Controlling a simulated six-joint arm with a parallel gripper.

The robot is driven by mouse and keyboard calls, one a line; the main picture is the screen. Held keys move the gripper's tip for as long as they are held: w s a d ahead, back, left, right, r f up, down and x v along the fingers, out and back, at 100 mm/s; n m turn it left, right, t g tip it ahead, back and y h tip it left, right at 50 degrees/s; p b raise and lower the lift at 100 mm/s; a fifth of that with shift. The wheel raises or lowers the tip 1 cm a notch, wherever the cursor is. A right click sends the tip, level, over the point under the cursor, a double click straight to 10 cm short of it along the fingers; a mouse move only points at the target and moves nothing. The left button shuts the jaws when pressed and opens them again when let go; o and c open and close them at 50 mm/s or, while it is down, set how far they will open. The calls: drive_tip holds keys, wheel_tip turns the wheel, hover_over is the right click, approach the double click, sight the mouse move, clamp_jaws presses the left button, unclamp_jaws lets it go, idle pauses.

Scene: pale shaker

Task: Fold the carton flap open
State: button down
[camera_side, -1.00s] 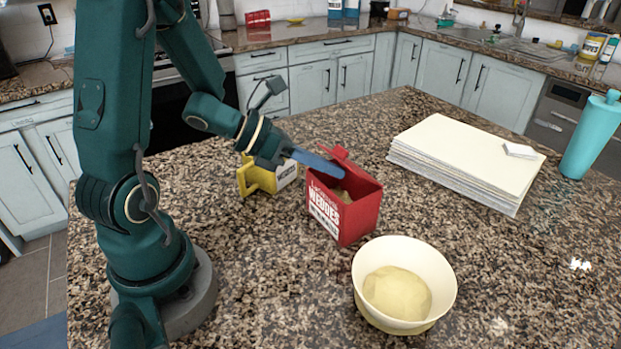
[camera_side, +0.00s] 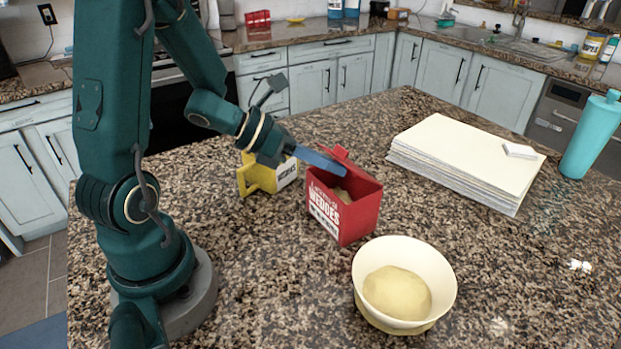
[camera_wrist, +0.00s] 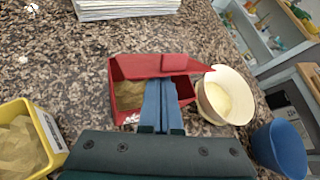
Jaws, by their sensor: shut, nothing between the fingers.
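The red carton (camera_side: 352,216) with white lettering stands upright on the granite counter, and it also shows in the wrist view (camera_wrist: 121,97). Its red flap (camera_wrist: 150,66) is up along the far edge, and the top is open enough to show yellowish contents (camera_wrist: 129,95). In the side view the flap (camera_side: 342,157) stands above the rim. My gripper (camera_side: 338,170), with blue fingers, is shut and empty. The fingertips (camera_wrist: 161,82) are over the carton's opening, close to the flap; I cannot tell whether they touch it.
A yellow carton (camera_side: 262,180) stands left of the red one. A cream bowl (camera_side: 438,284) with dough-like contents sits in front on the right. A paper stack (camera_side: 455,165) and a teal bottle (camera_side: 591,135) are at the back right. A blue cup (camera_wrist: 281,148) shows in the wrist view.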

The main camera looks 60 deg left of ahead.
drive_tip(key=shift+w+r, duration=0.25)
drive_tip(key=shift+r, duration=0.05)
drive_tip(key=shift+w+r, duration=0.35)
drive_tip(key=shift+r, duration=0.05)
idle(0.4)
drive_tip(key=shift+w+r, duration=0.2)
drive_tip(key=shift+w, duration=0.3)
drive_tip(key=shift+s, duration=0.1)
drive_tip(key=shift+s+f, duration=0.15)
drive_tip(key=shift+s, duration=0.45)
drive_tip(key=shift+s+f, duration=0.15)
drive_tip(key=shift+s, duration=0.4)
